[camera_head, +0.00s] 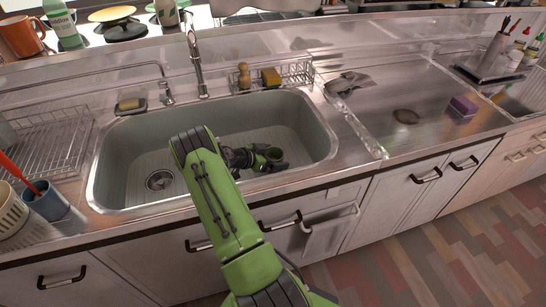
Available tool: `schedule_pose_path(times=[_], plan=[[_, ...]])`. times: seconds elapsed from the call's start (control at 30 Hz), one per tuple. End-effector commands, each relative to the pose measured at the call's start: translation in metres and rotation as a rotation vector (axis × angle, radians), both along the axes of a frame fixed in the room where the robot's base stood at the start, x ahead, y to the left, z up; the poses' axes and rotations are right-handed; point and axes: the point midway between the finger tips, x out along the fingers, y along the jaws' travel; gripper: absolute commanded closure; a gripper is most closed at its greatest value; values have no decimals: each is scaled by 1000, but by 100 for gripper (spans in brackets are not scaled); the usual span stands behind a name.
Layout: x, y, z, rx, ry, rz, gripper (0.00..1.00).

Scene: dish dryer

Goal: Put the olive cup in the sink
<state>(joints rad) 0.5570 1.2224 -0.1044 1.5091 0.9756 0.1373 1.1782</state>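The olive cup (274,154) is in the right half of the sink (110,170), low in the basin, with its dark opening showing. My green arm reaches over the sink's front edge. My gripper (260,158), dark and small in this view, is at the cup's left side, touching it or very close. The fingers are too small and too dark to tell whether they are open or closed on the cup. I cannot tell whether the cup rests on the sink floor or is held just above it.
A faucet (196,65) stands behind the sink. A wire rack with a yellow sponge (271,77) is at the back rim. A dish rack (52,148) and a blue cup (46,201) stand left. A cloth (349,83) and purple sponge (463,106) lie on the right counter.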

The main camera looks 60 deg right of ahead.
Motion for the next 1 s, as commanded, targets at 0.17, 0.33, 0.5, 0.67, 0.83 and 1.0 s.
schedule_pose_path(times=[0.17,0.33,0.5,0.67,0.83,1.0], plan=[[3,4,4,-1,0,2,0],[19,33,24,0,0,7,0],[37,68,46,-2,-1,5,0],[47,89,56,-1,0,2,0],[49,94,59,-2,0,0,0],[57,101,72,40,-12,26,0]])
